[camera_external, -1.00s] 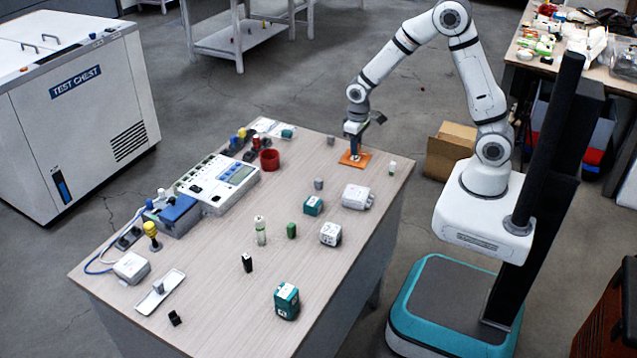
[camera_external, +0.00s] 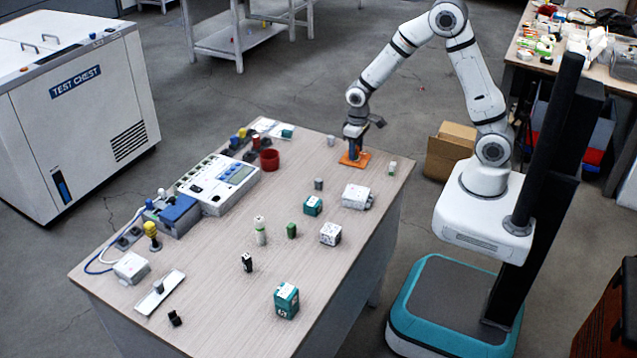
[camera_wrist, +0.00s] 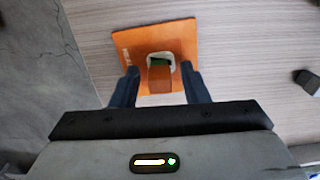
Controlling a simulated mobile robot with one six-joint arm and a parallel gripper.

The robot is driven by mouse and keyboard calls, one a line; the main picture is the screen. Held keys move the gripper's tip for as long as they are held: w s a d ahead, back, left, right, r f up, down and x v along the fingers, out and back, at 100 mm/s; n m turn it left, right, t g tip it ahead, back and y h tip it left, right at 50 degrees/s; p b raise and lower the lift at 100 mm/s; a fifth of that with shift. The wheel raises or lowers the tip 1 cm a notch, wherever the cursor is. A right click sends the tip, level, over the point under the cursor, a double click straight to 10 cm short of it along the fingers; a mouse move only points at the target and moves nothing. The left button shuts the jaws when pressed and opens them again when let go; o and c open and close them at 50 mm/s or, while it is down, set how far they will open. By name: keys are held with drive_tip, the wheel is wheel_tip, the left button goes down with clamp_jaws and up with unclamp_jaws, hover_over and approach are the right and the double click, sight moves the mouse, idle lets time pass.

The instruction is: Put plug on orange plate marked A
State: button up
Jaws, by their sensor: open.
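The orange plate (camera_external: 361,154) lies flat at the far right part of the table, and it fills the upper middle of the wrist view (camera_wrist: 186,35). In the wrist view, a small object with an orange-brown front face, a whitish rim and a dark green part, seemingly the plug (camera_wrist: 160,75), stands on the plate. My gripper (camera_wrist: 160,80) is open, with one dark finger on each side of the plug. In the external view my gripper (camera_external: 354,157) is low over the plate and hides the plug. The plate's letter is too blurred to read.
A small grey block (camera_external: 331,141) stands behind the plate, and a small white-green block (camera_external: 392,168) to its right. The table's right edge is close.

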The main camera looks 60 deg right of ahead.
wheel_tip(320, 180, up, 12)
drive_tip(key=s+d+r+t, duration=0.1)
drive_tip(key=s+d+r, duration=0.1)
drive_tip(key=s, duration=0.7)
drive_tip(key=s+d+r+t, duration=0.1)
drive_tip(key=s+r, duration=0.4)
drive_tip(key=s, duration=0.5)
drive_tip(key=shift+d+t, duration=0.3)
drive_tip(key=shift+d, duration=0.5)
